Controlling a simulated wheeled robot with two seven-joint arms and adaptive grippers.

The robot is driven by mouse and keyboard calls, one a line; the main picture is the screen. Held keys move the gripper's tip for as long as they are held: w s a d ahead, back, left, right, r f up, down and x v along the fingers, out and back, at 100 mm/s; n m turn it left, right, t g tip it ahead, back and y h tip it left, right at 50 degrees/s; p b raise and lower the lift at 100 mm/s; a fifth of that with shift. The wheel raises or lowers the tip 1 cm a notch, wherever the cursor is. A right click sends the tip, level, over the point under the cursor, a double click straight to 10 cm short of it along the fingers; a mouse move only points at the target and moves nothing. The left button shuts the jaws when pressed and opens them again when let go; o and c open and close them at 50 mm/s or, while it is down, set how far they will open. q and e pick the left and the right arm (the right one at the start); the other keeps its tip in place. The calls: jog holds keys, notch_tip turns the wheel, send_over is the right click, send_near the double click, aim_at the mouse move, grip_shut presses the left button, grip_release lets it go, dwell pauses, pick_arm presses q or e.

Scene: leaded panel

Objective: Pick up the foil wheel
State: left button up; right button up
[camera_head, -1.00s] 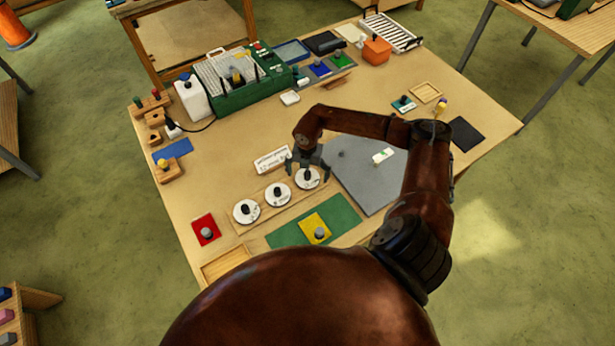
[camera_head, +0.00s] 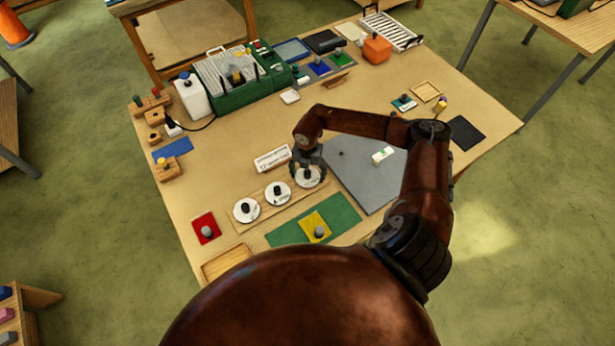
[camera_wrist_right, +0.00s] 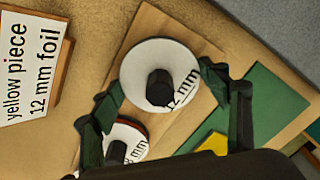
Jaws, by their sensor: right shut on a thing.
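Three white foil wheels with black knobs stand in a row on a wooden rack (camera_head: 240,227): the left wheel (camera_head: 241,217), the middle wheel (camera_head: 272,201) and the right wheel (camera_head: 310,184). My right gripper (camera_head: 309,173) is down over the right wheel, its fingers shut on opposite sides of the rim. In the right wrist view this wheel (camera_wrist_right: 140,72), marked "12 mm", lies between the fingertips of my right gripper (camera_wrist_right: 160,80). It looks still at the rack. The middle wheel (camera_wrist_right: 128,133) is partly hidden by a finger. My left gripper is not in view.
A card (camera_wrist_right: 30,65) reads "yellow piece 12 mm foil". A green mat (camera_head: 345,212) bears a yellow piece (camera_head: 308,231) with a grey knob. A red piece (camera_head: 206,222) lies left of the rack. A grey board (camera_head: 370,180) is close on the right.

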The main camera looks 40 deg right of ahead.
aim_at(308, 172)
jog(key=shift+r, duration=0.1)
jog(key=shift+w+d+r+b, duration=0.1)
jog(key=shift+r+b, duration=0.2)
jog(key=shift+r, duration=0.15)
jog(key=shift+s+r+b, duration=0.25)
jog(key=shift+r+b, duration=0.25)
jog(key=shift+r, duration=0.7)
jog(key=s+a+r+b, duration=0.3)
jog(key=s+a+r, duration=0.2)
jog(key=s+r, duration=0.4)
jog(key=s, duration=0.3)
jog(key=shift+s+a+r, duration=0.15)
jog(key=shift+s+r, duration=0.15)
jog(key=shift+s, duration=0.05)
